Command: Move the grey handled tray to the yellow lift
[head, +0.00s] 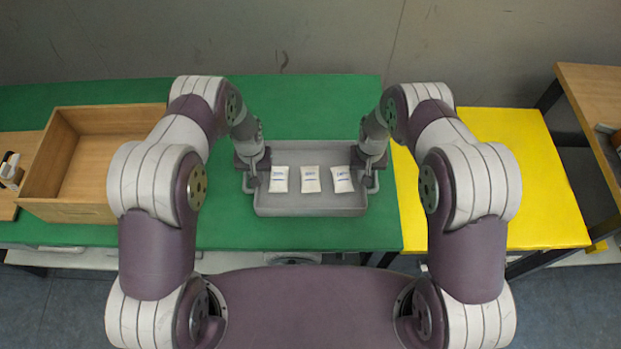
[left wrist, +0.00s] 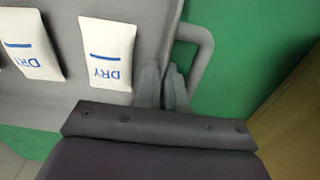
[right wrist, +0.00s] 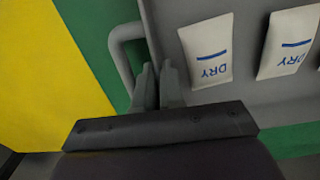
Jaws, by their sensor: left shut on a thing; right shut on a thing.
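The grey handled tray (head: 310,205) is over the green table, between my two arms, with three white packets (head: 310,179) in a row in it. The packets read "DRY" in the wrist views. My left gripper (head: 252,172) is shut on the tray's left side by the handle; the handle (left wrist: 205,60) also shows in the left wrist view. My right gripper (head: 370,172) is shut on the right side by the other handle (right wrist: 118,50). I cannot tell whether the tray touches the table. The yellow lift (head: 520,180) is to the right, directly beside the green table.
The green table (head: 300,110) is clear behind the tray. A wooden box (head: 70,210) stands at the left, with a white device (head: 10,170) beside it. A wooden table (head: 590,90) is at the far right, past the lift. The lift's visible top is bare.

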